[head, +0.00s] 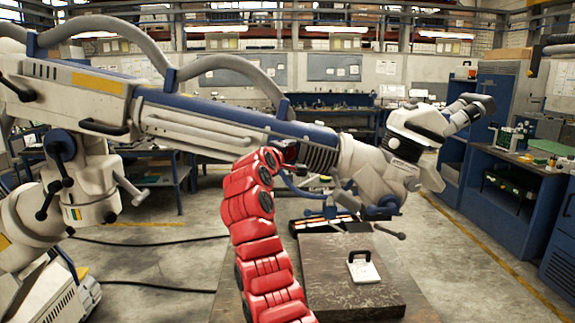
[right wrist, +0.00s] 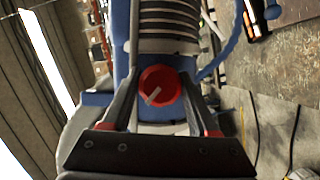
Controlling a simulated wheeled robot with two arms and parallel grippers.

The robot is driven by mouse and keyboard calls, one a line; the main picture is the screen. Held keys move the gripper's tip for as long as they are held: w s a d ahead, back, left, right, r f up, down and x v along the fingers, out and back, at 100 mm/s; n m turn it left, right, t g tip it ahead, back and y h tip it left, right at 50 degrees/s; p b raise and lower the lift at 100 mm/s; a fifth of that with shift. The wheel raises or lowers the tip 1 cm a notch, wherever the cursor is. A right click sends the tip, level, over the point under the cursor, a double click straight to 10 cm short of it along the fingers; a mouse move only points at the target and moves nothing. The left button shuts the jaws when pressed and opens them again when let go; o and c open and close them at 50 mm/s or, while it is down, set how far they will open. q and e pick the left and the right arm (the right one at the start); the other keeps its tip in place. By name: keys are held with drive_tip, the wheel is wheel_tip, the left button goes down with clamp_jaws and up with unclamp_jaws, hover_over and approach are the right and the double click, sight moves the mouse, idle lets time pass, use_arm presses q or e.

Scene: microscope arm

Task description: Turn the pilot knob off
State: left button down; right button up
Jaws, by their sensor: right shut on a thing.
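The pilot knob (right wrist: 155,85) is a round red knob with a pale pointer line, seen in the right wrist view on the blue arm of the microscope. The line slants from upper right to lower left. My right gripper (right wrist: 158,92) has one dark finger on each side of the knob and is shut on it. In the head view the microscope arm (head: 215,118) stretches across from the left, with the microscope head (head: 420,125) at its right end. My red right arm rises to the underside of the microscope arm, where the gripper is mostly hidden. My left gripper is not in view.
A dark stone-like block (head: 345,245) stands below the microscope head, with a small white handled piece (head: 364,268) on it. Black cables lie on the floor at the left. Blue cabinets (head: 510,195) line the right side. Thin blue tubing runs close to the right gripper.

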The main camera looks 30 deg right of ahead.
drive_tip(key=shift+f+m+b, duration=0.2)
drive_tip(key=shift+m+b, duration=0.1)
drive_tip(key=shift+m, duration=0.1)
drive_tip(key=shift+m+y+b, duration=0.65)
drive_tip(key=shift+m+y, duration=0.05)
drive_tip(key=shift+m, duration=0.3)
drive_tip(key=shift+r+m+y, duration=0.1)
drive_tip(key=shift+m+y, duration=0.2)
drive_tip(key=shift+m, duration=0.2)
drive_tip(key=shift+m+y+b, duration=0.4)
drive_tip(key=shift+m+b, duration=0.05)
drive_tip(key=shift+m, duration=0.25)
drive_tip(key=o, duration=1.4)
drive_tip(key=shift+c, duration=0.2)
